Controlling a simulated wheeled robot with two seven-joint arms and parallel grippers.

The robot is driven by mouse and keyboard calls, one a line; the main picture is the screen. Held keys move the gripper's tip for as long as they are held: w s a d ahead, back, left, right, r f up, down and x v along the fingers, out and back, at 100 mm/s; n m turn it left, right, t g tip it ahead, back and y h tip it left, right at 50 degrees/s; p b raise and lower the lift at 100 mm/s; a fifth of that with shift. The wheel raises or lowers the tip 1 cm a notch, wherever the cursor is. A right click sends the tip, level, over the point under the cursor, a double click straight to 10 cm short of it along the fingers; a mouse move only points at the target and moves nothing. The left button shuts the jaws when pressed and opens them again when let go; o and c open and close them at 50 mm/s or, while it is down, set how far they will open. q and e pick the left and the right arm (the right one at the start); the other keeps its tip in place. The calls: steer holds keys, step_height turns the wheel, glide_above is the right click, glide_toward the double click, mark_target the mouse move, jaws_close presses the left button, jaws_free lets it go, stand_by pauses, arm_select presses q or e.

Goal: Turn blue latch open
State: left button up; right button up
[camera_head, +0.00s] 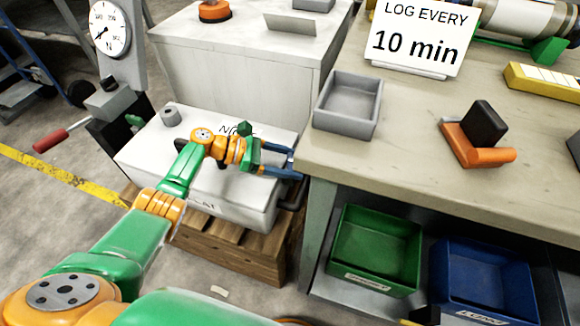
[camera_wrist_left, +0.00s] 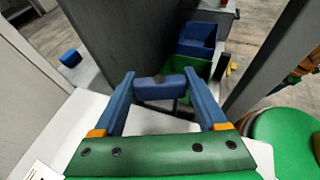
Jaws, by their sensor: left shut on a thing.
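My left gripper (camera_head: 292,164) reaches over the right edge of a white box (camera_head: 208,190). Its two blue fingers also show in the wrist view (camera_wrist_left: 158,88). They are shut on a dark blue-grey bar (camera_wrist_left: 160,89), which sits between the fingertips. I cannot tell for certain whether this bar is the blue latch or how far it is turned. In the head view the fingers and box edge mostly hide it. A small bright blue block (camera_wrist_left: 70,58) lies further left in the wrist view, apart from the fingers. My right gripper is not in view.
The box rests on a wooden pallet (camera_head: 235,245). A workbench (camera_head: 400,160) stands close on the right, with a grey bin (camera_head: 348,104) on its near corner. Green (camera_head: 376,250) and blue (camera_head: 485,285) bins sit below. A larger white cabinet (camera_head: 235,70) stands behind.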

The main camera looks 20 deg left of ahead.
arm_select(q)
steer(key=shift+r, duration=0.1)
stand_by(0.3)
steer(key=o, duration=1.2)
steer(key=shift+c, duration=0.2)
steer(key=shift+o, duration=0.7)
